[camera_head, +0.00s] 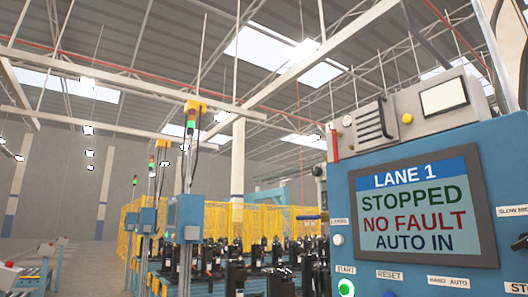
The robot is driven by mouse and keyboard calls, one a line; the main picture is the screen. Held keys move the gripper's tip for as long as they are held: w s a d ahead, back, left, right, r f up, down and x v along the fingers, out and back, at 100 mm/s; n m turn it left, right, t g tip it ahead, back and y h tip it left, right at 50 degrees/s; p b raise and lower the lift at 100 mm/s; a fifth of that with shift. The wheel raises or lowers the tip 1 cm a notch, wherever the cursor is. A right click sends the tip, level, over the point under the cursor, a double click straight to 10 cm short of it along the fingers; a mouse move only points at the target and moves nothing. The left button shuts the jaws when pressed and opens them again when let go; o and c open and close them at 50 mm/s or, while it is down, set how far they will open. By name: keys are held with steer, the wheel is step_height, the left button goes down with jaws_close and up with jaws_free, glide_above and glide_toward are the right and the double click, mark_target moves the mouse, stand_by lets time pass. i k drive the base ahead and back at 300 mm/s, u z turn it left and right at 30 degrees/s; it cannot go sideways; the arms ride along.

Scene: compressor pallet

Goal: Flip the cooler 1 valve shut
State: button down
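No valve labelled cooler 1 can be made out in the head view. A small dark blue lever-like bar (311,217) sticks out at the left side of the blue control panel (340,190); I cannot tell whether it is a valve handle. A red upright part (333,143) stands at the panel's top left corner; what it belongs to is unclear. My gripper is not in view.
The panel's screen (420,208) reads LANE 1, STOPPED, NO FAULT, AUTO IN. A lit green START button (346,288) sits below it. Several black compressors (236,277) stand behind at left, before a yellow fence (275,222). A roller conveyor (35,265) is far left.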

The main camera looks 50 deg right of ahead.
mark_target(334, 134)
steer(key=u, duration=0.45)
steer(key=i, duration=2.35)
steer(key=z, duration=3.9)
